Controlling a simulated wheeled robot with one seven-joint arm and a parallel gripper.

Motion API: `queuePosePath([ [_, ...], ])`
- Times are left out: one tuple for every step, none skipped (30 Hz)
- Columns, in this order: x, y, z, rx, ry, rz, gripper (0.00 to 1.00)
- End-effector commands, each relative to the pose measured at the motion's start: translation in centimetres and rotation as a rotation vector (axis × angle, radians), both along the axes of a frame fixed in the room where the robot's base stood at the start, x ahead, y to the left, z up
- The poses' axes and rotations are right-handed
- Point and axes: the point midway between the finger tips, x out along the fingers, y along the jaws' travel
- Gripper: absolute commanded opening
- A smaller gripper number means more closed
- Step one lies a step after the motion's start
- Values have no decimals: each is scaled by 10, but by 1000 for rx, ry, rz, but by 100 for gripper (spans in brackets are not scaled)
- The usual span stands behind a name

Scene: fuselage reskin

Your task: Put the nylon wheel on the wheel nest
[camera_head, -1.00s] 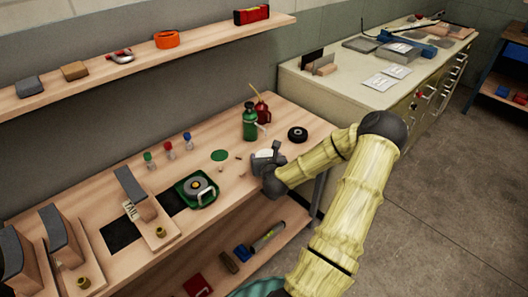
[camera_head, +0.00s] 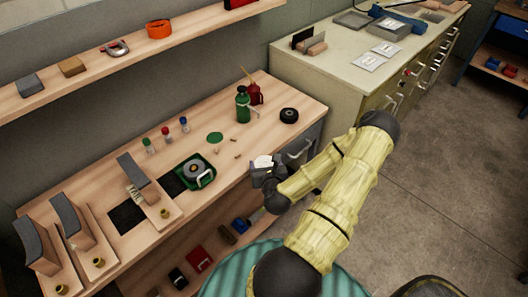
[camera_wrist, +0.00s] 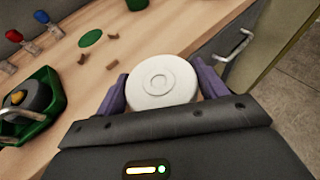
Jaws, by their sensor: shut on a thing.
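The nylon wheel is a white disc with raised rings (camera_wrist: 161,81), and it shows as a small white patch (camera_head: 263,160) in the head view. My gripper (camera_wrist: 162,88) is shut on it, with a purple finger on either side. In the head view my gripper (camera_head: 264,166) is at the bench's front edge, to the right of the green tray. A flat green disc (camera_head: 215,137) lies on the bench beyond it. A green tray (camera_head: 209,183) holds a round grey part with a yellow centre. I cannot tell which item is the wheel nest.
A black wheel (camera_head: 289,115), a green bottle (camera_head: 242,105) and a red can (camera_head: 256,93) stand at the bench's far right. Small brown pieces (camera_head: 236,156) lie near the green disc. Grey blocks on boards fill the left.

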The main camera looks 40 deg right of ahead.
Motion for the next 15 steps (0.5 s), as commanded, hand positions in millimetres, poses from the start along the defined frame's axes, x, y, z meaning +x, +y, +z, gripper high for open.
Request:
queuePosePath([
  [-4, 2, 4, 4, 2, 0, 41],
  [-5, 3, 4, 3, 2, -1, 41],
  [-7, 4, 4, 2, 0, -1, 41],
  [-8, 5, 3, 3, 0, -1, 41],
  [-9, 5, 3, 3, 1, -1, 41],
  [-10, 6, 2, 2, 0, -1, 41],
  [-10, 6, 2, 2, 0, -1, 41],
  [-11, 7, 2, 2, -1, -1, 41],
  [-11, 7, 1, 2, -1, -2, 41],
  [-11, 7, 1, 2, -2, -2, 41],
  [-11, 7, 0, 1, -2, -2, 41],
  [-11, 7, 0, 1, -2, -2, 41],
  [-11, 6, 0, 1, -2, -2, 41],
  [-12, 6, 0, 1, -2, -2, 41],
  [-12, 6, 0, 0, -1, -3, 41],
])
